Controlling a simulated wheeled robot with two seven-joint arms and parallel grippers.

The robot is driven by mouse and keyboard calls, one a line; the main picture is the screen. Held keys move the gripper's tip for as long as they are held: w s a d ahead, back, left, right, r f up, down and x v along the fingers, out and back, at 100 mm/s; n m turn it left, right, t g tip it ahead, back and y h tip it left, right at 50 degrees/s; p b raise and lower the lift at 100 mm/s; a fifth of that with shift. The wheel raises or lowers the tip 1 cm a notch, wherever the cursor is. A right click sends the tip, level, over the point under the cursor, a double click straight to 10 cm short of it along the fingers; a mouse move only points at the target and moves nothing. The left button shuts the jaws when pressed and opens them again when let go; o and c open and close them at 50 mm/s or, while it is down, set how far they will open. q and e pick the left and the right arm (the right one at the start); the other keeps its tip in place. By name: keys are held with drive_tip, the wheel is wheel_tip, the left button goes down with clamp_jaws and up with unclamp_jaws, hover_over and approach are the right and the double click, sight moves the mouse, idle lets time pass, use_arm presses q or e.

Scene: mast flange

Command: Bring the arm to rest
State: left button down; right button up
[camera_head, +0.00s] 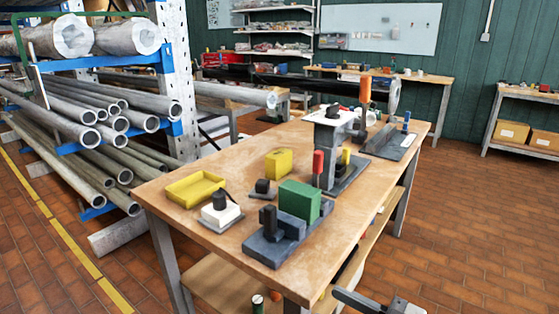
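My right gripper (380,302) shows only in part at the bottom edge, right of centre, low in front of the wooden workbench (240,165). It is grey and cut off by the picture edge, so its fingers cannot be made out. It appears apart from the bench. My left gripper is not in view.
On the bench are a yellow tray (194,189), a yellow block (278,162), a green block (299,200) on a dark fixture, and a grey machine (333,125). A pipe rack (172,90) stands left. Floor (470,220) to the right is clear.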

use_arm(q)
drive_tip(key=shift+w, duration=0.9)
use_arm(e)
drive_tip(key=s+d+f+m+h, duration=0.1)
drive_tip(key=s+f+m+h, duration=0.1)
drive_tip(key=f, duration=0.5)
drive_tip(key=s+d+f+m+h, duration=0.2)
drive_tip(key=f+m+h, duration=0.1)
drive_tip(key=f+h, duration=0.2)
drive_tip(key=s+d+f+m+h, duration=0.2)
drive_tip(key=f+m+h, duration=0.1)
drive_tip(key=f, duration=0.7)
drive_tip(key=shift+s+d+g+h, duration=0.2)
drive_tip(key=shift+d+g+h, duration=0.1)
drive_tip(key=shift+h, duration=0.2)
